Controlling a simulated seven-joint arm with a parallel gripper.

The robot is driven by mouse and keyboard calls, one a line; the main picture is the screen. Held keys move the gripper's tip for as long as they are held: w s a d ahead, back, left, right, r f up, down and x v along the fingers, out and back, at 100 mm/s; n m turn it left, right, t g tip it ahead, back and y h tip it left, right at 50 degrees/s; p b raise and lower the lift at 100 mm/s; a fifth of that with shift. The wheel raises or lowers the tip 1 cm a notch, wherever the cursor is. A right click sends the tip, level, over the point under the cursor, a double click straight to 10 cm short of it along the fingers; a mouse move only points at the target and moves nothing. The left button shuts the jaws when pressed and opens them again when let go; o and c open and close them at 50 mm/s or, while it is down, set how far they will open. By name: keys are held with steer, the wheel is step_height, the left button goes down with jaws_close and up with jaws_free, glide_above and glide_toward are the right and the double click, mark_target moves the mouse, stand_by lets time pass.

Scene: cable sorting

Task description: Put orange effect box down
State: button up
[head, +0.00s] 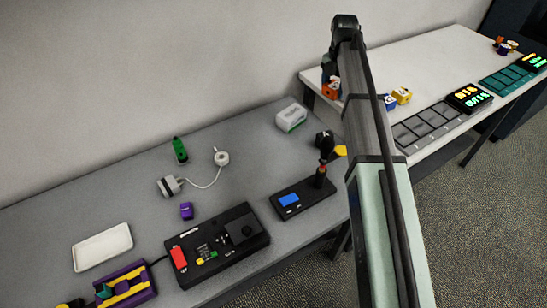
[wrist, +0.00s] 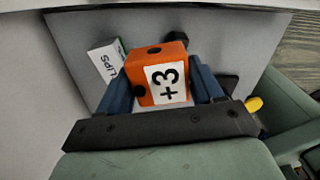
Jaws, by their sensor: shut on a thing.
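The orange effect box (head: 331,91) is held by my gripper (head: 329,78), near the left end of the white table in the head view. In the wrist view the orange box (wrist: 146,65) sits between the two blue fingers of my gripper (wrist: 162,84), which are shut on it. A white label reading "+3" faces the camera, and dark round spots show on its other faces. The wrist view shows the grey table beneath it. I cannot tell its exact height. My arm hides part of the white table in the head view.
The white table (head: 432,62) bears blue and yellow boxes (head: 402,95), a grey panel (head: 432,124) and a teal panel (head: 505,79).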

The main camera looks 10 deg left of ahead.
steer(key=s+a+f+n, duration=0.1)
steer(key=s+a+f, duration=0.2)
steer(key=s+a, duration=0.3)
steer(key=s+a+f+n, duration=0.2)
steer(key=s+a, duration=0.3)
steer(key=a, duration=0.4)
steer(key=m, duration=0.5)
glide_above(272, 158)
step_height(272, 158, down, 4)
steer(key=shift+f, duration=4.85)
steer(key=shift+f, duration=0.1)
steer(key=o, duration=1.1)
steer(key=shift+o, duration=0.2)
step_height(272, 158, up, 12)
